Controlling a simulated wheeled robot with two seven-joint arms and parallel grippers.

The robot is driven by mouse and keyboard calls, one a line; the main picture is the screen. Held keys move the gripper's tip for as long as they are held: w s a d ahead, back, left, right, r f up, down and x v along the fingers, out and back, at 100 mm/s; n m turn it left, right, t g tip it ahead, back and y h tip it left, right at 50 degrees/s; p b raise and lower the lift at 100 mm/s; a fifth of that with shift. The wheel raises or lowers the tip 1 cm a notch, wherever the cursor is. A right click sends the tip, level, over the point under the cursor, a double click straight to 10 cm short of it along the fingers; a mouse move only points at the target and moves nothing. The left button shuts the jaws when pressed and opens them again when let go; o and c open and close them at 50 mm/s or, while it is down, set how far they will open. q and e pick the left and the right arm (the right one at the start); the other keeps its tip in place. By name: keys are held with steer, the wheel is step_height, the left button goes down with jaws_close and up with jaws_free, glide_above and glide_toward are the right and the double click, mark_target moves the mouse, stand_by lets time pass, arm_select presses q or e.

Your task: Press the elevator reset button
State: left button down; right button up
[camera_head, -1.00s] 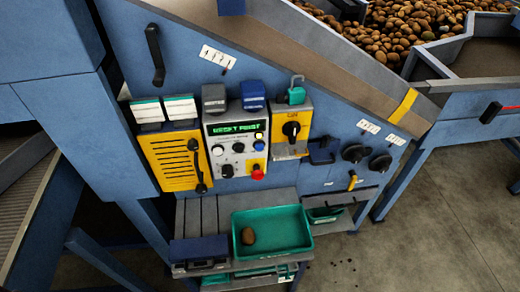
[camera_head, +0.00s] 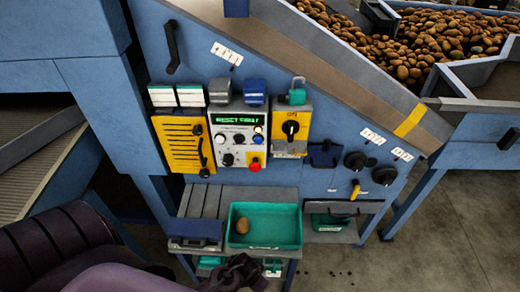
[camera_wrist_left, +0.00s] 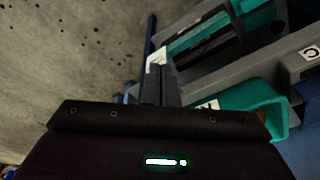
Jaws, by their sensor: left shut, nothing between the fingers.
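The control panel (camera_head: 237,151) on the blue machine wall carries a green-lit display (camera_head: 234,121) that seems to read "RESET FIRST". Below it are a white button (camera_head: 220,138), black knobs, a bright white button (camera_head: 258,130), a blue button (camera_head: 258,139) and a red button (camera_head: 255,164) on yellow. Their labels are too small to read, so I cannot tell which is the elevator reset. My left gripper (camera_head: 240,274) is low in front of the tray shelf, well below the panel. Its shut, empty fingers show in the left wrist view (camera_wrist_left: 160,84). My right gripper is out of view.
A green tray (camera_head: 285,208) with one potato (camera_head: 243,226) sits on the shelf below the panel. A yellow slotted cover with a black handle (camera_head: 204,153) is left of the panel, a yellow rotary switch (camera_head: 291,128) right. Floor (camera_head: 440,235) is clear at right.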

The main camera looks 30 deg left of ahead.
arm_select(q)
steer(key=w+a+r+m+t+y, duration=0.1)
steer(key=w+a+r+t, duration=0.1)
steer(key=r, duration=0.9)
steer(key=w+a+r+m+t, duration=0.1)
steer(key=w+a+r+t, duration=0.15)
steer(key=r, duration=0.75)
steer(key=w+a+r+m+t+h, duration=0.3)
steer(key=a+r+m+t+h, duration=0.2)
steer(key=a+r+m+t, duration=0.5)
steer(key=shift+w+a+r+m+p, duration=0.15)
steer(key=shift+w+a+m+p, duration=0.35)
steer(key=shift+m, duration=2.8)
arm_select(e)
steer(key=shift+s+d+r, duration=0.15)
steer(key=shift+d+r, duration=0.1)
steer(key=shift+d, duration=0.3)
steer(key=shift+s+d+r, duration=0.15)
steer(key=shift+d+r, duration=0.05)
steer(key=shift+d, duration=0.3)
arm_select(q)
steer(key=shift+t, duration=0.25)
